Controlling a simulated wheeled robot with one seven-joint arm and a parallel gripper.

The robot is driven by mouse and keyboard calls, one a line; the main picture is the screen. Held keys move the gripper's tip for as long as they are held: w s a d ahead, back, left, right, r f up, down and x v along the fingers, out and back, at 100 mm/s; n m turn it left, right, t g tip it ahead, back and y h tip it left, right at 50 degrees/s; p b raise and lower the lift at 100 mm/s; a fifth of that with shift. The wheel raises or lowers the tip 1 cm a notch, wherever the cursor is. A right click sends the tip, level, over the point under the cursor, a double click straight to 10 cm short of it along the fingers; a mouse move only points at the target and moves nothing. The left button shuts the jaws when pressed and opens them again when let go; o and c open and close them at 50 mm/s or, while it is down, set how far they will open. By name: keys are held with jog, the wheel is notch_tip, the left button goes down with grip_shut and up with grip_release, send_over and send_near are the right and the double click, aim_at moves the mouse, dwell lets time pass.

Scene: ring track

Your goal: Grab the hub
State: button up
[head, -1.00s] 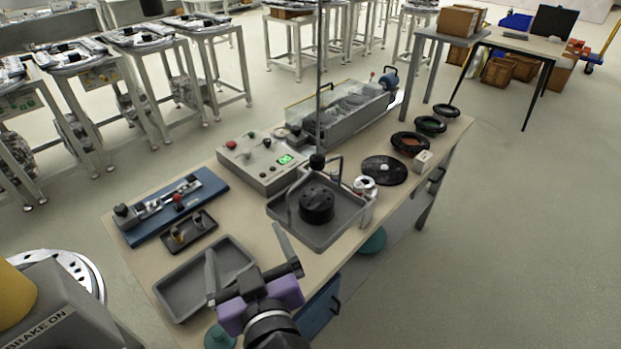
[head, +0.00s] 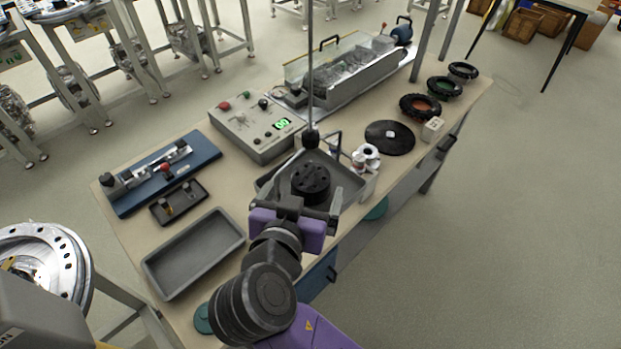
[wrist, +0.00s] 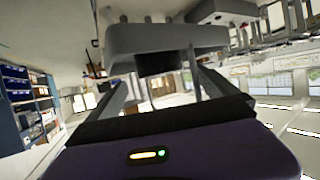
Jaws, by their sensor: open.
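A black round piece with several holes in its top, which I take for the hub (head: 311,180), sits in a grey square tray (head: 346,182) on the bench in the head view. My gripper (head: 296,205) is open and empty, just in front of the black piece in that picture, hiding the tray's near edge. The gap between them is hard to judge. In the wrist view, both fingers of my gripper (wrist: 165,88) are apart, with a grey block with pegs (wrist: 165,42) beyond them; I cannot tell what it is.
A thin dark pole with a black knob (head: 311,138) rises behind the tray. A control box (head: 255,128) stands behind left, white parts (head: 366,157) and a black disc (head: 389,138) to the right. An empty grey tray (head: 195,252) lies front left.

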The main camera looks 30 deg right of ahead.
aim_at(310, 177)
jog(key=p+x, duration=0.2)
jog(key=x, duration=0.4)
jog(key=shift+r, duration=0.1)
jog(key=shift+c, duration=0.3)
jog(key=shift+r, duration=0.1)
grip_shut()
